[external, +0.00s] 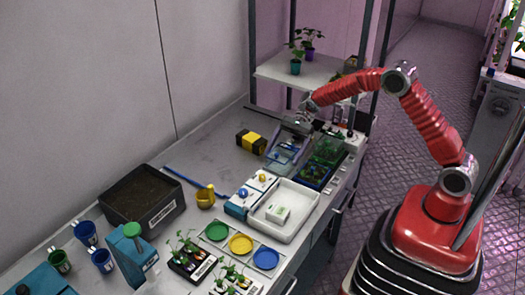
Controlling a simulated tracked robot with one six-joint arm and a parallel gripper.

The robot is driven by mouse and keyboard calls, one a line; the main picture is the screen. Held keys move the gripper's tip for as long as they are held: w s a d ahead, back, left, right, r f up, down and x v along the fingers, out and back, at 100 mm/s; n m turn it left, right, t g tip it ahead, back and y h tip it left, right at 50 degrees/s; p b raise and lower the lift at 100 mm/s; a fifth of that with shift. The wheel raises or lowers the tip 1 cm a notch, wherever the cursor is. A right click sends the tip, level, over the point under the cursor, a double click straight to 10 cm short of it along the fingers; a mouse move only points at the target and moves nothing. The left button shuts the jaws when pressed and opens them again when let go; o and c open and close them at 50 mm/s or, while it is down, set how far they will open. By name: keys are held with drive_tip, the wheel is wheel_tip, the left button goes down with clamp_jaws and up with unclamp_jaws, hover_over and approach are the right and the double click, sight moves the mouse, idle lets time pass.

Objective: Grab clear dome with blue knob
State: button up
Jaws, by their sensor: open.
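A clear, bluish see-through cover (284,157), which looks like the clear dome, is on the bench below my gripper. Its blue knob is too small to make out. My gripper (303,121) is at the end of the red arm, reaching in from the right. It is open and above the far side of the cover. The fingers are small and partly lost against the clutter, so I cannot tell whether they touch it.
A blue seedling tray (313,176) and a green plant tray (328,150) stand right of the cover. A yellow-black block (251,141) is at its left. A white tray (306,225) is nearer. A shelf (301,76) with potted plants hangs above, between posts.

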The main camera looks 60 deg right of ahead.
drive_tip(key=shift+x, duration=0.75)
drive_tip(key=shift+c, duration=0.5)
drive_tip(key=c, duration=1.1)
